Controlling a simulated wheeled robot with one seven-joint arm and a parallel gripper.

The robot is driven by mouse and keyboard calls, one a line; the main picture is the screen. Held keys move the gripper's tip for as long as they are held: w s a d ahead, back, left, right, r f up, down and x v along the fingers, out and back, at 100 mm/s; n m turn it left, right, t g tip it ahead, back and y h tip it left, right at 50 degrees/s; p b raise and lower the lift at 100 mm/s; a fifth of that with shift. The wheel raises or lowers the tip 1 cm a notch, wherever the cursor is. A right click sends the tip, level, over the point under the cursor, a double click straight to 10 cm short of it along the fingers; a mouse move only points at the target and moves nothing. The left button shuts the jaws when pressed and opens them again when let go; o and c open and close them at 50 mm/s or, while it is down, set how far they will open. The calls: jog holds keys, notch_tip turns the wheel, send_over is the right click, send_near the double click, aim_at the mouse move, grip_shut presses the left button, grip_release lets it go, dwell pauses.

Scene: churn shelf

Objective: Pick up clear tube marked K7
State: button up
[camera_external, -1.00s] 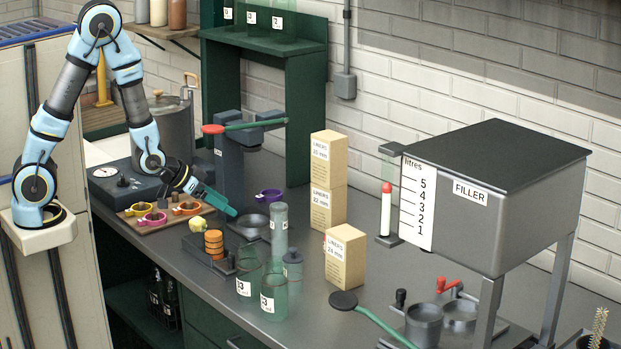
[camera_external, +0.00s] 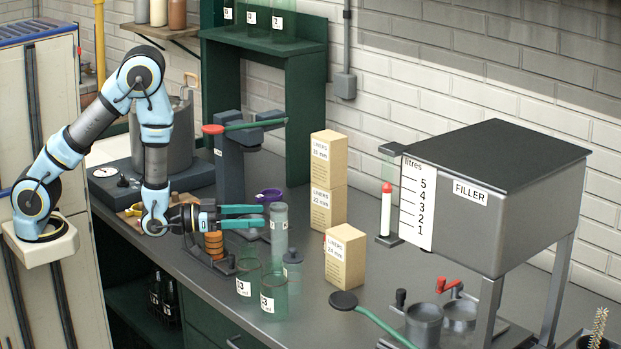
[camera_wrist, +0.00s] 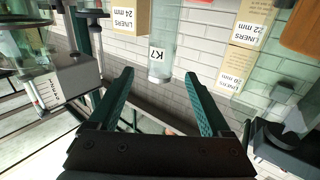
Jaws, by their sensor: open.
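The clear tube marked K7 (camera_wrist: 161,66) shows in the wrist view just beyond and between my fingertips, its label readable but turned over. In the external view, a tall clear tube (camera_external: 279,232) stands upright on the bench just right of my fingertips; its label cannot be read there. My gripper (camera_external: 262,216) is level, with its teal fingers open and pointing right at the tube's upper part. In the wrist view my gripper (camera_wrist: 159,74) is empty, and a small gap seems to separate the fingertips from the tube.
Green-tinted jars (camera_external: 273,293) and a small clear bottle (camera_external: 292,266) stand close in front of the tube. Liner boxes (camera_external: 346,257) stand to its right. A purple-ringed item (camera_external: 269,195) sits behind my fingers, and a rack with an orange stack (camera_external: 213,245) lies below my wrist.

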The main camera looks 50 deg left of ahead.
aim_at(286, 213)
jog(key=shift+w+d+f+b, duration=0.15)
jog(key=shift+w+d+b, duration=0.3)
jog(key=shift+b, duration=2)
jog(key=p+x, duration=0.1)
jog(key=x, duration=0.1)
jog(key=p+x, duration=0.1)
jog(key=x, duration=0.1)
jog(key=p+x, duration=0.2)
jog(key=x, duration=0.1)
jog(key=shift+w+a+r, duration=0.1)
jog(key=shift+w+r, duration=0.05)
jog(key=shift+r, duration=0.25)
jog(key=shift+w+d+f, duration=0.15)
jog(key=shift+w+d, duration=0.15)
jog(key=shift+w, duration=0.15)
grip_shut()
